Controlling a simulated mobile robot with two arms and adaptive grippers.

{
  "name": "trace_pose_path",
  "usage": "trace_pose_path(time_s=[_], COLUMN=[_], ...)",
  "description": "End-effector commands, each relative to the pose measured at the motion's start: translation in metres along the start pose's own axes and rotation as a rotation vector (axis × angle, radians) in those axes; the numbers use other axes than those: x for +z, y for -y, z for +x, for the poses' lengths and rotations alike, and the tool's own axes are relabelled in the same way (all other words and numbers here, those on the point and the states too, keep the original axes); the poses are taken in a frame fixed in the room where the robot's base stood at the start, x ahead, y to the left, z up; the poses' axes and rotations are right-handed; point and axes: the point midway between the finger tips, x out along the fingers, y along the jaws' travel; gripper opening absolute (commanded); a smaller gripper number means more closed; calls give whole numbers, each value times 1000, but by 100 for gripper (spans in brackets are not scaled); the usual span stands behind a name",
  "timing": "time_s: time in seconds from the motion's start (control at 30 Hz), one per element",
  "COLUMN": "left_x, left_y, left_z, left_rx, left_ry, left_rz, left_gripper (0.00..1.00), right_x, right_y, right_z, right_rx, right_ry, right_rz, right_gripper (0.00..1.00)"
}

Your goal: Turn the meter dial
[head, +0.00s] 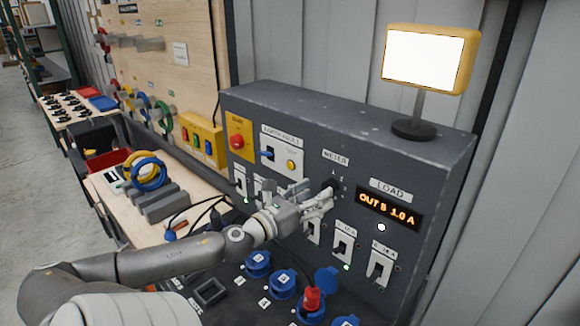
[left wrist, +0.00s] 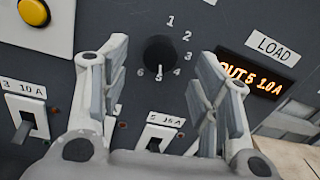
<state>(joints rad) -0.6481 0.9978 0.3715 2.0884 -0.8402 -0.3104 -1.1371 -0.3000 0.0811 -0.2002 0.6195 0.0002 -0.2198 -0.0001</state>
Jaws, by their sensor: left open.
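The meter dial (left wrist: 160,54) is a round black knob on the dark grey panel, ringed by the numbers 1 to 6. Its light pointer line faces down at the 5. In the head view the dial (head: 331,186) sits under the METER label, partly hidden by my left gripper (head: 322,200). In the left wrist view my left gripper (left wrist: 164,62) is open, one finger on each side of the dial, with gaps between; I cannot tell how deep the fingertips reach. The orange display (head: 388,212) under LOAD reads OUT 5 1.0 A. My right gripper is not in view.
Breaker switches (head: 342,246) line the panel below the dial, close under my gripper. A yellow-framed lamp screen (head: 430,58) stands on top. A yellow button (left wrist: 34,11) is at upper left.

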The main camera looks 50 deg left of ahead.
Motion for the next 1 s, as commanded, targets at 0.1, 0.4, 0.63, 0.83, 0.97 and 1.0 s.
trace_pose_path(time_s=[0.1, 0.4, 0.63, 0.83, 0.97, 1.0], left_x=[-2, -1, 0, 0, 0, 0], left_y=[0, -1, 0, 0, 0, 0], left_z=[-21, -68, -84, -86, -86, -86], left_rx=[2, 2, 1, -1, 0, 0], left_ry=[-3, 0, 0, 0, 0, 0], left_rz=[-6, -4, -1, 1, 0, 0], left_gripper=[57, 57, 57, 57, 57, 57], right_x=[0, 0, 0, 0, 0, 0], right_y=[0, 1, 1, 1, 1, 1], right_z=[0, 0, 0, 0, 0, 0], right_rx=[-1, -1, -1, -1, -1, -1], right_ry=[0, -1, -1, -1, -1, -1], right_rz=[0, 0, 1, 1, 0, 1], right_gripper=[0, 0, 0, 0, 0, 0])
